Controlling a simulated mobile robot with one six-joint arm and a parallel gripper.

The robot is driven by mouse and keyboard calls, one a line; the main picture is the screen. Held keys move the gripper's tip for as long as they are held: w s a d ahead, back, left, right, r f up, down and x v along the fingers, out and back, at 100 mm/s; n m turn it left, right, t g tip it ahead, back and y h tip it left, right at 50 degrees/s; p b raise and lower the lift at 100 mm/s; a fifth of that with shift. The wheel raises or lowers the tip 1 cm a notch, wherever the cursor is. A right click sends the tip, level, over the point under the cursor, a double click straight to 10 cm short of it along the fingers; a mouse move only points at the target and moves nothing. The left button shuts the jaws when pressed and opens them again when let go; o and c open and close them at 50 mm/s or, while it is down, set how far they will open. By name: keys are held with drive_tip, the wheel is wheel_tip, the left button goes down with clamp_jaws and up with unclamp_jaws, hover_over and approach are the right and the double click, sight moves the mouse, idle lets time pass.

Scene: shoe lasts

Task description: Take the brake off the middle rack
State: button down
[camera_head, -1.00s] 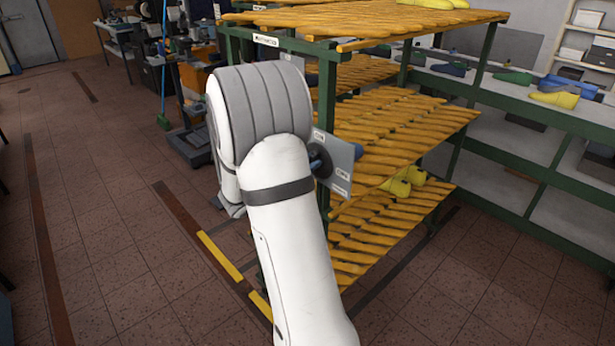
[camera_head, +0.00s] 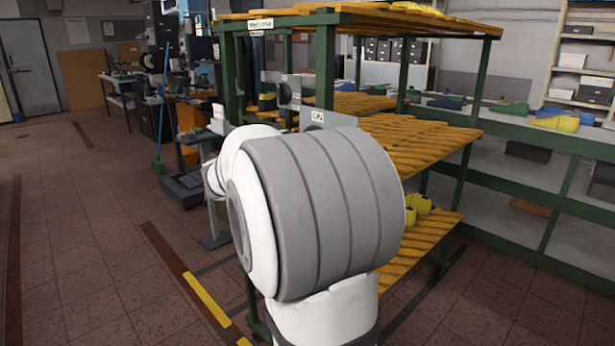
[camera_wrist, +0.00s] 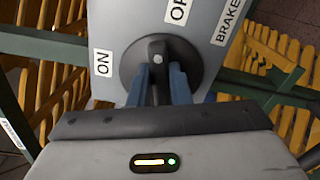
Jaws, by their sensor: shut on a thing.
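The brake plate is a grey panel (camera_wrist: 205,45) with white labels ON, BRAKE and one partly cut off that starts with O. A round black dial with a raised lever (camera_wrist: 158,55) sits on it. In the wrist view the blue fingers of my gripper (camera_wrist: 162,86) are on either side of the lever, shut on it. The lever runs roughly up and down in that picture. In the head view a grey plate (camera_head: 338,119) shows on the rack (camera_head: 326,75), above my arm. My gripper and the lever are hidden there.
The rack has a green frame and orange-yellow slatted shelves (camera_head: 425,140), with yellow lasts (camera_head: 418,205) low down. A long green-framed bench (camera_head: 535,140) stands to the right. The tiled floor (camera_head: 90,230) at left is open.

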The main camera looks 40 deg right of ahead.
drive_tip(key=m+b, duration=0.1)
drive_tip(key=b, duration=0.1)
drive_tip(key=f+m+b, duration=0.1)
drive_tip(key=m+b, duration=0.1)
drive_tip(key=b, duration=0.1)
drive_tip(key=shift+r+m+b, duration=0.15)
drive_tip(key=shift+m+b, duration=0.15)
drive_tip(key=shift+b, duration=0.2)
drive_tip(key=c, duration=1.3)
unclamp_jaws()
drive_tip(key=shift+c, duration=0.2)
drive_tip(key=a, duration=0.7)
drive_tip(key=shift+s+a+p, duration=0.3)
drive_tip(key=shift+s+a, duration=0.05)
drive_tip(key=shift+a, duration=0.05)
drive_tip(key=shift+s, duration=0.1)
